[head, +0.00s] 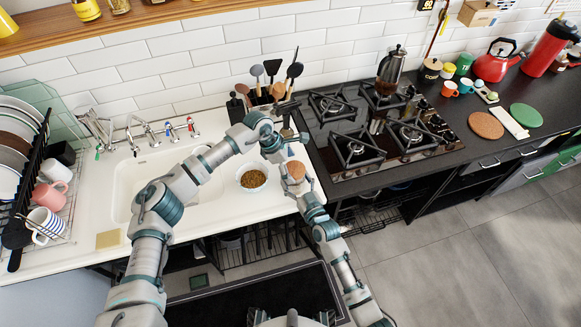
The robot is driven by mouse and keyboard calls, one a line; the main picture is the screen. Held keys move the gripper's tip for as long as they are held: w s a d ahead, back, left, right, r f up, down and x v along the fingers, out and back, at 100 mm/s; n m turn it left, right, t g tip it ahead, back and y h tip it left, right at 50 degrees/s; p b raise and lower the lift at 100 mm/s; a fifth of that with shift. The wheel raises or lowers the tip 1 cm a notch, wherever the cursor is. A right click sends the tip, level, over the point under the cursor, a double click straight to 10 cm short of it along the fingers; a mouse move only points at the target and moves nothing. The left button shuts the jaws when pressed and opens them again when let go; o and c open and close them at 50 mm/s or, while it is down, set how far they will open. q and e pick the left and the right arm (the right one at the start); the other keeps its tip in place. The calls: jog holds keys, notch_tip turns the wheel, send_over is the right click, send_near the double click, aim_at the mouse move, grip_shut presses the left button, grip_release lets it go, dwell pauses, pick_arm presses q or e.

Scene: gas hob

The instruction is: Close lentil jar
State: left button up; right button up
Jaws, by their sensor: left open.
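A small round tan-brown piece that looks like a cork lid (296,170) shows at the right end of the white counter, by both grippers. The jar is largely hidden there, and I cannot tell whether the lid is seated on it. My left gripper (277,153) is open, pointing down just behind and left of the brown piece. My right gripper (294,186) is at the front side of the same spot. Its fingers are small and overlap the jar area, so its grip is unclear.
A white bowl of brown lentils or grain (252,180) stands just left of the grippers. A utensil holder (263,99) is behind them. The gas hob (375,130) lies to the right, the sink (150,180) and dish rack (40,215) to the left.

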pick_arm(q)
jog(key=v, duration=1.2)
jog(key=shift+s, duration=0.1)
pick_arm(e)
jog(key=o, duration=1.7)
jog(key=shift+c, duration=0.2)
jog(key=v, duration=1.2)
pick_arm(q)
jog(key=shift+s+f, duration=0.1)
pick_arm(e)
jog(key=shift+s, duration=0.15)
